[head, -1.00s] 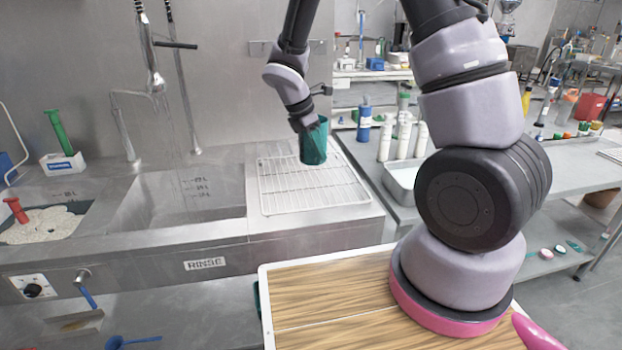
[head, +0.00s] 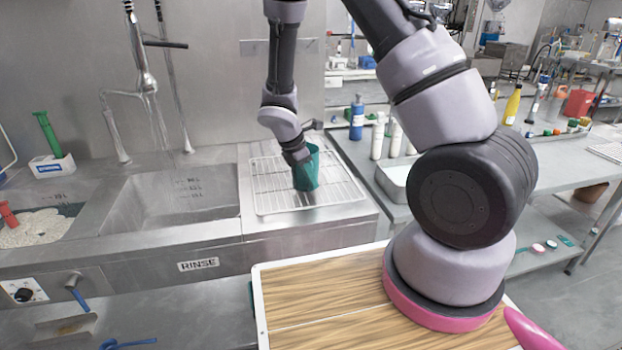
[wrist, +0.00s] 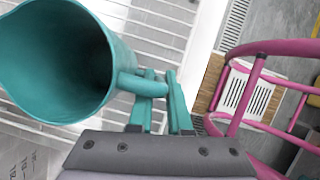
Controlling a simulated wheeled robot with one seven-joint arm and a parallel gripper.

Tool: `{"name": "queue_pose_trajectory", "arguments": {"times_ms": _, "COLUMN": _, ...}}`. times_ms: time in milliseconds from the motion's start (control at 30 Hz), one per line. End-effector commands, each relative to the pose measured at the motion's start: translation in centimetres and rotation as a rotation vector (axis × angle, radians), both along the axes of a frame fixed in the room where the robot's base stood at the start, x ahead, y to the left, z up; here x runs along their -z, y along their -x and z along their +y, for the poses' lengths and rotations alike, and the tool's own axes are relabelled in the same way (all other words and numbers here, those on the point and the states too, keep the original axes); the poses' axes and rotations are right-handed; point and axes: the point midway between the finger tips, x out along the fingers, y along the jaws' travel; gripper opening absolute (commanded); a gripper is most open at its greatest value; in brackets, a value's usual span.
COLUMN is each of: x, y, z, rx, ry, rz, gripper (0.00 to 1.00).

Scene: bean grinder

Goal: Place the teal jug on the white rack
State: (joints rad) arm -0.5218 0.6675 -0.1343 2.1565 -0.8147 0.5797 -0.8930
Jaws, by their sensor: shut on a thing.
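The teal jug (head: 307,170) is upright at the white rack (head: 270,192) in the head view. Its base is at or just above the wires; I cannot tell if it touches them. My gripper (wrist: 160,88) is shut on the jug's handle, with its teal fingers on either side of it in the wrist view. The jug (wrist: 60,60) shows there with its open, empty-looking mouth toward the camera. The rack's wires (wrist: 160,35) spread behind it. In the head view the gripper's fingers are mostly hidden by the wrist and the jug.
A blue bottle (head: 357,118) and white bottles (head: 378,138) stand on the bench to the right. The rack's left and front parts are clear.

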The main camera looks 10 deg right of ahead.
Motion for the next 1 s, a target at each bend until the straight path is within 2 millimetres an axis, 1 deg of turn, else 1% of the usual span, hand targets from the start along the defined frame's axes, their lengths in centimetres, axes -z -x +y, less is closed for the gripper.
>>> {"name": "queue_pose_trajectory", "arguments": {"times_ms": 33, "x": 0.2, "y": 0.0, "z": 0.0, "rx": 0.000, "ry": 0.000, "rz": 0.001, "gripper": 0.00}}
{"name": "queue_pose_trajectory", "arguments": {"times_ms": 67, "x": 0.2, "y": 0.0, "z": 0.0, "rx": 0.000, "ry": 0.000, "rz": 0.000, "gripper": 0.20}}
{"name": "queue_pose_trajectory", "arguments": {"times_ms": 100, "x": 0.2, "y": 0.0, "z": 0.0, "rx": 0.000, "ry": 0.000, "rz": 0.000, "gripper": 0.36}}
{"name": "queue_pose_trajectory", "arguments": {"times_ms": 133, "x": 0.2, "y": 0.0, "z": 0.0, "rx": 0.000, "ry": 0.000, "rz": 0.000, "gripper": 0.47}}
{"name": "queue_pose_trajectory", "arguments": {"times_ms": 433, "x": 0.1, "y": 0.0, "z": 0.0, "rx": 0.000, "ry": 0.000, "rz": 0.000, "gripper": 0.47}}
{"name": "queue_pose_trajectory", "arguments": {"times_ms": 567, "x": -0.6, "y": 0.0, "z": 0.2, "rx": 0.000, "ry": -0.001, "rz": -0.002, "gripper": 0.47}}
{"name": "queue_pose_trajectory", "arguments": {"times_ms": 667, "x": -2.0, "y": 0.0, "z": 0.8, "rx": 0.000, "ry": -0.003, "rz": -0.004, "gripper": 0.47}}
{"name": "queue_pose_trajectory", "arguments": {"times_ms": 900, "x": -6.9, "y": 0.4, "z": 2.8, "rx": 0.000, "ry": -0.003, "rz": -0.005, "gripper": 0.47}}
{"name": "queue_pose_trajectory", "arguments": {"times_ms": 1000, "x": -8.7, "y": 0.7, "z": 3.5, "rx": 0.000, "ry": -0.002, "rz": -0.003, "gripper": 0.47}}
